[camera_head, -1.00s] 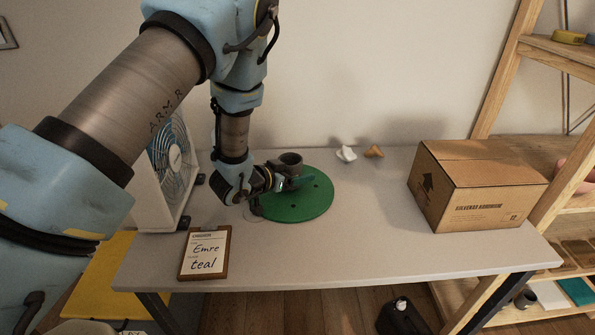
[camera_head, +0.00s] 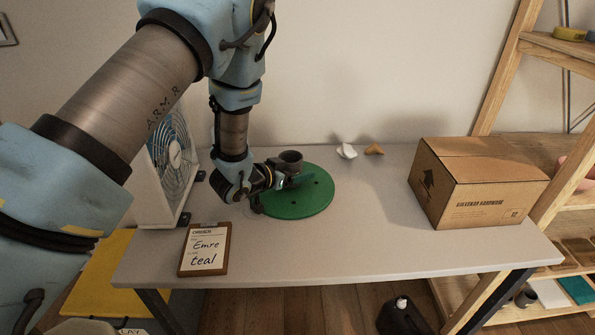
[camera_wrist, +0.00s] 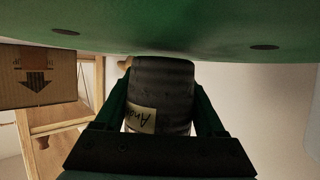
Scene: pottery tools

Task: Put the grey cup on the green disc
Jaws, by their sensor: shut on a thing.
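The grey cup (camera_head: 291,158) is upright at the back part of the green disc (camera_head: 300,205) in the head view. My gripper (camera_head: 287,180) reaches in from the left and is shut on the cup. In the wrist view the dark grey cup (camera_wrist: 163,90) sits between the two fingers, with a paper label with handwriting on its side, partly hidden by the gripper. The green disc (camera_wrist: 200,30) fills the top of that view, right by the cup's end. I cannot tell whether the cup touches the disc.
A white fan (camera_head: 168,165) stands left of the arm. A clipboard (camera_head: 205,249) reading "Emre teal" lies at the front left. A cardboard box (camera_head: 475,185) stands at the right. Small white (camera_head: 346,151) and tan (camera_head: 374,149) pieces lie behind. The table between disc and box is clear.

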